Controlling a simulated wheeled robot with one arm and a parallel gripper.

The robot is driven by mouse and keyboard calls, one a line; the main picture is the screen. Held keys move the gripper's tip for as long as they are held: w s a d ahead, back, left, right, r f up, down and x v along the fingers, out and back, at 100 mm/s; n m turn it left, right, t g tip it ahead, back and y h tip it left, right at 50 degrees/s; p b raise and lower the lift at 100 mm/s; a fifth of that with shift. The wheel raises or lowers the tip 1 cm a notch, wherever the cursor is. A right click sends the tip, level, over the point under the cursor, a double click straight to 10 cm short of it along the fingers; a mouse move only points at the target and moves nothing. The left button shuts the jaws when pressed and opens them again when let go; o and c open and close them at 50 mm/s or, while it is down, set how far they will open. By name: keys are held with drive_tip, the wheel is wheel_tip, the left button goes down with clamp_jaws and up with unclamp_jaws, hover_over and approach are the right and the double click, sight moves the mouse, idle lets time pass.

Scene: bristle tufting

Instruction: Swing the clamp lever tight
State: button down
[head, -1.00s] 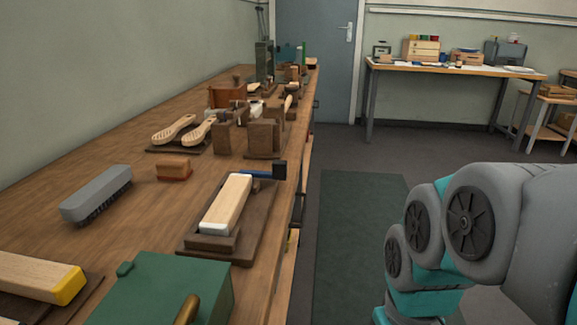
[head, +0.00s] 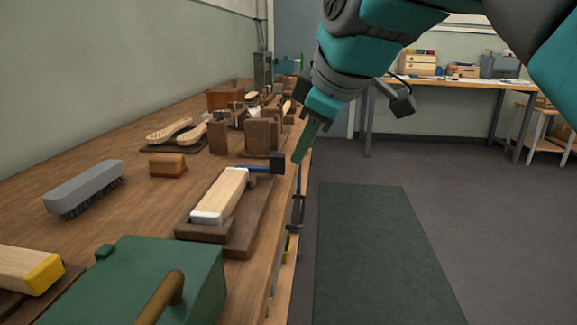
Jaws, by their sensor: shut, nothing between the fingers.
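A pale wooden block with a white end (head: 219,195) lies in a dark wooden fixture (head: 240,236) near the bench's right edge. At its far end is a blue bar with a black block (head: 277,164), which may be the clamp lever; I cannot tell whether it is tight. A brass-coloured handle (head: 163,296) stands on a green box (head: 120,268) in the foreground, cut off by the lower edge. My gripper (head: 298,158) is shut and empty, pointing down by the bench's right edge, just right of the black block. I see no contact.
A grey brush (head: 84,188), a brown block (head: 168,165) and a yellow-ended block (head: 33,270) lie on the workbench (head: 120,215). Wooden blocks (head: 262,134) and brush bodies (head: 170,132) stand farther back. Floor with a green mat (head: 375,245) is clear on the right.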

drive_tip(key=shift+w+a+r+n, duration=0.15)
drive_tip(key=shift+a+r+n, duration=0.15)
drive_tip(key=shift+r, duration=0.3)
drive_tip(key=shift+w+a+r+n, duration=0.1)
drive_tip(key=shift+a+r+n, duration=0.2)
drive_tip(key=shift+r, duration=0.25)
drive_tip(key=shift+f, duration=0.1)
approach(273, 172)
drive_tip(key=f, duration=0.1)
drive_tip(key=s+a+f, duration=0.2)
drive_tip(key=f, duration=0.1)
drive_tip(key=shift+f, duration=0.1)
drive_tip(key=shift+w+d, duration=0.15)
drive_tip(key=shift+w, duration=1.85)
drive_tip(key=shift+w+d, duration=0.1)
drive_tip(key=shift+d, duration=0.05)
